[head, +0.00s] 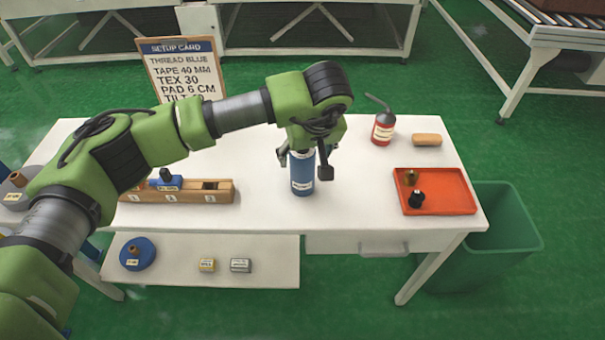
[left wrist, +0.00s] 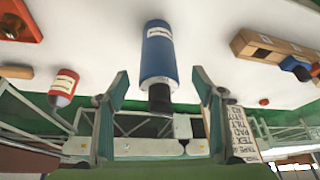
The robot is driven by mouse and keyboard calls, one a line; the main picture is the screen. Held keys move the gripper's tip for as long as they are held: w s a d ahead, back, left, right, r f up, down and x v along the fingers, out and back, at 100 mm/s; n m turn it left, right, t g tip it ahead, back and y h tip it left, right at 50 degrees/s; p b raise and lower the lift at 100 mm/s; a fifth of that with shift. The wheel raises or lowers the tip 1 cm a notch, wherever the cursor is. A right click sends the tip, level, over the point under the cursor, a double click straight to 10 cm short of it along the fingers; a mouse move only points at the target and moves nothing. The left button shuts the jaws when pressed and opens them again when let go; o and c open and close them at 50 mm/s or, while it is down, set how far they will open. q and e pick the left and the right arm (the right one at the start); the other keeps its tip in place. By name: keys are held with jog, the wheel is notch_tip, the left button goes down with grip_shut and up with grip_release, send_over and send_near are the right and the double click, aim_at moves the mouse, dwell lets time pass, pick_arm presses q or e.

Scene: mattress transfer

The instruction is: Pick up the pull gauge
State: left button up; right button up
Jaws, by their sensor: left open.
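A blue cylinder (head: 302,180) with a white label stands upright near the middle of the white table. Its label is too small to read, so I cannot confirm that it is the pull gauge. My left gripper (head: 305,160) is over its upper end, which it hides in the head view. In the left wrist view the blue cylinder (left wrist: 158,55) shows a black cap, and my open left gripper (left wrist: 160,90) has a finger to either side, apart from it. My right gripper is in neither view.
A wooden rack (head: 215,191) stands left of the cylinder. A red oil can (head: 382,130), a tan block (head: 427,140) and a red-orange tray (head: 445,205) with small parts are to the right. A setup card (head: 183,70) stands behind. A green bin (head: 500,235) is beside the table.

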aim_at(302, 170)
pick_arm(q)
jog(key=b+x, duration=0.3)
jog(key=x, duration=0.6)
jog(key=shift+w+d+r, duration=0.1)
jog(key=shift+r, duration=0.1)
jog(key=c, duration=1.5)
grip_shut()
jog(key=shift+r, duration=0.15)
